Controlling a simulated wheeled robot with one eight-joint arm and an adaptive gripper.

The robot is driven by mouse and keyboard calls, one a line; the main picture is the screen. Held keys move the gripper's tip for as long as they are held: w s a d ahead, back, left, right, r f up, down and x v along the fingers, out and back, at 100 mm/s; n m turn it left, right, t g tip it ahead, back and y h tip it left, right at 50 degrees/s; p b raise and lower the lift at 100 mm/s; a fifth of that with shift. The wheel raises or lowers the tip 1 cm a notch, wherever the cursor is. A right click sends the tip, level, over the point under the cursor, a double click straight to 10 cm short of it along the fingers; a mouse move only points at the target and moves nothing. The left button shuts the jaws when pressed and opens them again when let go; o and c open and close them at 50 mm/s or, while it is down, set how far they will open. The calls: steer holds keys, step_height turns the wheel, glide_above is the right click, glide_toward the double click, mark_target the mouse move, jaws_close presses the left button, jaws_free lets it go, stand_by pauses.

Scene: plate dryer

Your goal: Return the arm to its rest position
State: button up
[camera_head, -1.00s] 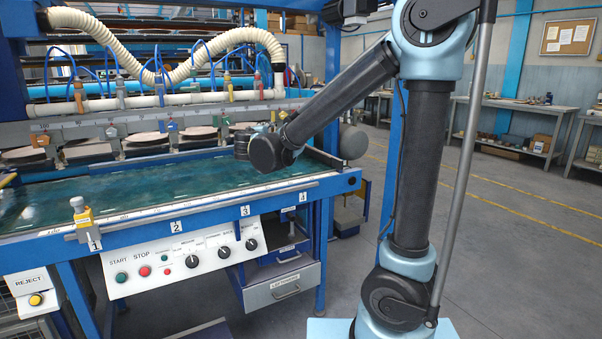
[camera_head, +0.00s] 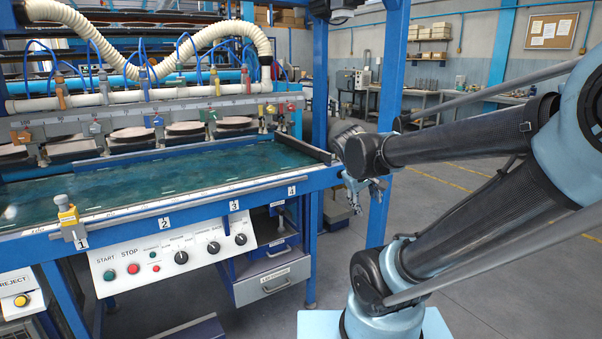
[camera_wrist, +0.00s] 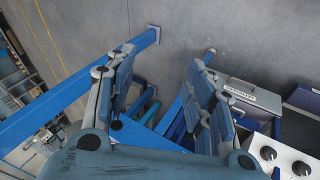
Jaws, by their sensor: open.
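Beyond the fingers are blue frame bars (camera_wrist: 75,95) and the grey floor.
A blue post (camera_head: 385,120) stands right behind my gripper. The control panel (camera_head: 170,250) and a labelled drawer (camera_head: 270,278) are on the machine's front. The drawer also shows in the wrist view (camera_wrist: 248,97). Open floor lies at the right.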

steer(key=s+f+m+g+y, duration=0.1)
steer(key=s+f+m+y, duration=0.1)
steer(key=s+f, duration=0.2)
steer(key=s+a+f+m+g+y, duration=0.1)
steer(key=s+f, duration=0.3)
steer(key=s, duration=0.5)
steer(key=shift+m+g+y, duration=0.4)
steer(key=shift+m, duration=0.5)
steer(key=shift+s, duration=0.1)
steer(key=shift+w+f, duration=0.25)
steer(key=shift+w, duration=0.2)
